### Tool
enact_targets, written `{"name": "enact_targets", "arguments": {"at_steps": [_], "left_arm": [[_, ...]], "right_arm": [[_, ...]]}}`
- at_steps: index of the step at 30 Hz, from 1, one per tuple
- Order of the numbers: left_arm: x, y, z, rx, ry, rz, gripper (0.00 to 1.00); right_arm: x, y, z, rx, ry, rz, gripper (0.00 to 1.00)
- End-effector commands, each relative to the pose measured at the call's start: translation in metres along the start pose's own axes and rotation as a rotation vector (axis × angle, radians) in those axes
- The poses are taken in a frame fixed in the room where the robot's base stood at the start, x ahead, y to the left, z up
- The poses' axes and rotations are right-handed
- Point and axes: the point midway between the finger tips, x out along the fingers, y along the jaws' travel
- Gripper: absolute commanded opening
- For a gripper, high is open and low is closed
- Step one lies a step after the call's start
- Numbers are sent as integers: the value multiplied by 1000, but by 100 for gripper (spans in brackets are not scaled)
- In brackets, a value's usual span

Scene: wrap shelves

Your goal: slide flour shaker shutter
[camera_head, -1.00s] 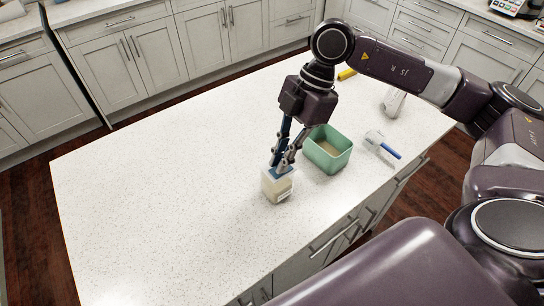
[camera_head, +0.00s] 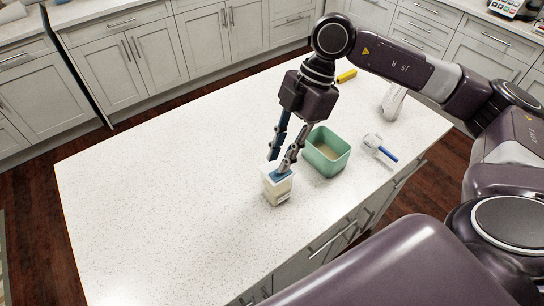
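The flour shaker (camera_head: 278,191), a small cream box with a blue top and a dark label low on its front, stands upright on the white island counter. The blue shutter (camera_head: 281,175) shows on its top, partly covered by my fingers. My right gripper (camera_head: 276,166) points down over the shaker, its two fingers spread apart. One fingertip is at the shutter and seems to touch it; the other hangs at the far left edge of the top. My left gripper is not in view.
A green open bin (camera_head: 340,167) stands right of the shaker, close to my gripper. A clear scoop with a blue handle (camera_head: 387,154), a pale bottle-like object (camera_head: 393,102) and a yellow item (camera_head: 346,76) lie farther right and back. The counter's left side (camera_head: 150,190) is clear.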

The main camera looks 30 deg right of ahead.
Motion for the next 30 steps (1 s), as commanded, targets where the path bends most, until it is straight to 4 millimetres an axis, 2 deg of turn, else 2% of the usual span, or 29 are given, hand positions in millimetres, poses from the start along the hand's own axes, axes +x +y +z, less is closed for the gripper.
{"name": "enact_targets", "arguments": {"at_steps": [1, 16, 30], "left_arm": [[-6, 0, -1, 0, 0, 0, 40], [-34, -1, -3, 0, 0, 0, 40], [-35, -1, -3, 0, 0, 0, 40]], "right_arm": [[-6, 0, -3, 0, 0, 0, 20], [-38, 0, -16, 0, 0, -1, 20], [-39, 0, -16, 0, 0, 0, 20]]}}
